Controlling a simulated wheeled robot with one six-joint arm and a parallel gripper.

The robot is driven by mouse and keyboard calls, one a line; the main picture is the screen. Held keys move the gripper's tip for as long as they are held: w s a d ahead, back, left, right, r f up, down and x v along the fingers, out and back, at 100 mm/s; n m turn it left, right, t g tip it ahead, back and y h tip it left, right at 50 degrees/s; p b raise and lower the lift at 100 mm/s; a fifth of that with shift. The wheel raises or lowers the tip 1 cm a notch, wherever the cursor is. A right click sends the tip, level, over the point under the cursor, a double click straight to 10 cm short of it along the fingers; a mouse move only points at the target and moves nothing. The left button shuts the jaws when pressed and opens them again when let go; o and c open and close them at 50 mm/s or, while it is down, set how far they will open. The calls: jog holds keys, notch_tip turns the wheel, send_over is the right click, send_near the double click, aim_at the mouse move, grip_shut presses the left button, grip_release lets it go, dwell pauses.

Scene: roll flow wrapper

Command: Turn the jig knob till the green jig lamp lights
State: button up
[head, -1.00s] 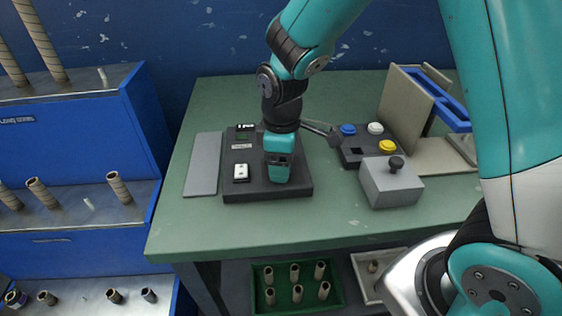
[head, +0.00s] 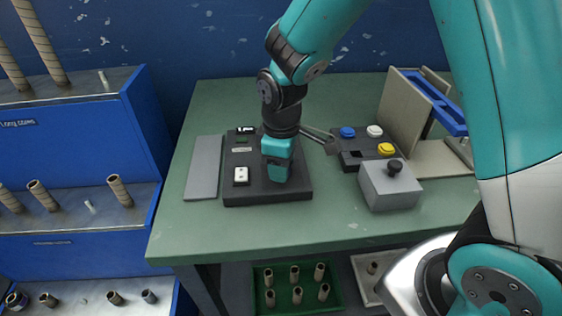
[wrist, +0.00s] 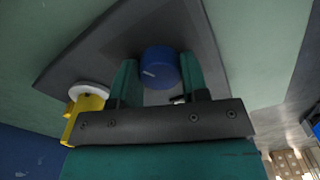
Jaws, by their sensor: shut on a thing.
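The dark jig plate (head: 262,196) lies on the left part of the green table. My gripper (head: 279,175) points down over its right half and hides what is beneath it. In the wrist view the blue knob (wrist: 160,66) sits between my two teal fingers (wrist: 157,84), which are shut on it. The knob has a pale mark on its face.
A grey flat plate (head: 203,168) lies left of the jig. A button panel (head: 352,160) with blue, white and yellow buttons and a grey box (head: 389,188) with a dark knob stand to the right. A blue rack (head: 135,160) stands left. The table's front strip is clear.

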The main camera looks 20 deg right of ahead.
jog(key=m+p, duration=0.1)
jog(key=m, duration=0.2)
jog(key=shift+r+m+p, duration=0.1)
jog(key=shift+m+p, duration=0.2)
jog(key=shift+p, duration=0.05)
jog(key=shift+w+m+p, duration=0.1)
jog(key=shift+m+p, duration=0.35)
jog(key=shift+m, duration=0.95)
jog(key=o, duration=0.9)
notch_tip(320, 180, up, 17)
jog(key=shift+r+p, duration=0.15)
jog(key=shift+p, duration=0.55)
